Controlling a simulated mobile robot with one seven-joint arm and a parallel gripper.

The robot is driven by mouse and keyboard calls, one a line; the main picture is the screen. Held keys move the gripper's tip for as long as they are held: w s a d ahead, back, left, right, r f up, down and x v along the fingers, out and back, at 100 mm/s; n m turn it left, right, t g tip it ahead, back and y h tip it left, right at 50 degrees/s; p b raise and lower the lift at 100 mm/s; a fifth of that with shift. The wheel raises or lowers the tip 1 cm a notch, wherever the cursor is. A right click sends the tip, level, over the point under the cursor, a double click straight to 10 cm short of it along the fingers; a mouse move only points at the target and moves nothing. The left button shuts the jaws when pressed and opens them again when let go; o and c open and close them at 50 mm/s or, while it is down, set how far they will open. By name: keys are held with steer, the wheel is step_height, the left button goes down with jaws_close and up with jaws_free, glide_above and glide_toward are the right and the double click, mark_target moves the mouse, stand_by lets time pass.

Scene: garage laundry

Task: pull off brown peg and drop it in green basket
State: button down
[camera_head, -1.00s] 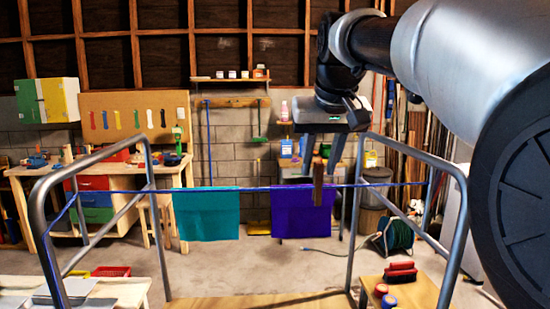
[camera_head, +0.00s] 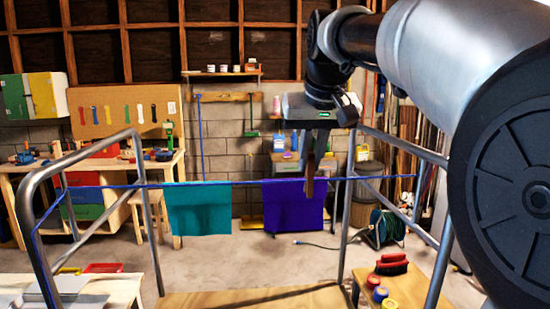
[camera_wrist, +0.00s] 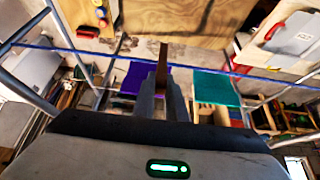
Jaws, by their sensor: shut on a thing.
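The brown peg (camera_head: 309,189) is upright at the blue line (camera_head: 345,179), near the right side of the purple cloth (camera_head: 291,206). My gripper (camera_head: 309,172) is above the line with its fingers closed on the peg. In the wrist view the peg (camera_wrist: 163,56) stands out between the tips of my gripper (camera_wrist: 162,88). The purple cloth (camera_wrist: 128,80) hangs beside it there. Whether the peg still grips the line cannot be told. I cannot make out a green basket in either view.
A teal cloth (camera_head: 199,208) hangs on the line to the left. Metal rack frames (camera_head: 146,215) stand at both sides. Below are a wooden board (camera_head: 255,300), a red tray (camera_head: 103,268) at left, and a red brush (camera_head: 391,264) with jars at right.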

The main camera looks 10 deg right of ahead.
steer(key=shift+r+p, duration=2.25)
steer(key=shift+r, duration=0.7)
steer(key=shift+f, duration=0.1)
